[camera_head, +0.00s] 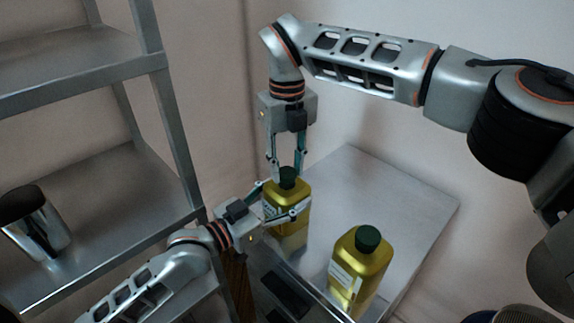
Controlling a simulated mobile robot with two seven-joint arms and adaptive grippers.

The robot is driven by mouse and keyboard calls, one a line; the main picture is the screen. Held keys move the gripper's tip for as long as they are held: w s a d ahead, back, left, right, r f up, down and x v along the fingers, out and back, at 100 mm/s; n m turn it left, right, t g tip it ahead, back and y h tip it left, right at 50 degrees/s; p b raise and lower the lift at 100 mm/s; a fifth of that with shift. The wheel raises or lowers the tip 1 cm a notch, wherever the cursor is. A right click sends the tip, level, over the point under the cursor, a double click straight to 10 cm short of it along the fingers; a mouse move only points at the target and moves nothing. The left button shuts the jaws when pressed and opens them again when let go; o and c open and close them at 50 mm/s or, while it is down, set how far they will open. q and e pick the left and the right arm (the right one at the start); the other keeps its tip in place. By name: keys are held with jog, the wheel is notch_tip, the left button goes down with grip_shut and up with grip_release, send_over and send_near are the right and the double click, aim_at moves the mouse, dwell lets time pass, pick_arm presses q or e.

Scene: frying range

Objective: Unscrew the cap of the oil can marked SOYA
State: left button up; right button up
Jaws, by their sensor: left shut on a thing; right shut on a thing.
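A yellow oil can (292,190) with a dark green cap (288,174) stands upright at the left of the metal top. My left gripper (280,199) comes from the left and is shut around this can's body. My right gripper (287,169) points straight down from above, shut on the cap, which sits at the can's neck. A second yellow can (366,262) with a green cap (368,238) stands nearer, to the right, untouched. Both cans carry a pale label, too small to read, so I cannot tell which says SOYA.
The grey metal top (405,198) is bare behind and right of the cans. A dark recess (284,292) lies in front of it. A metal shelf rack (100,205) on the left holds a shiny steel container (36,226). Walls close off the back.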

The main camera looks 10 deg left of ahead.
jog(key=shift+r, duration=0.3)
jog(key=shift+r, duration=0.9)
jog(key=shift+a+r, duration=0.1)
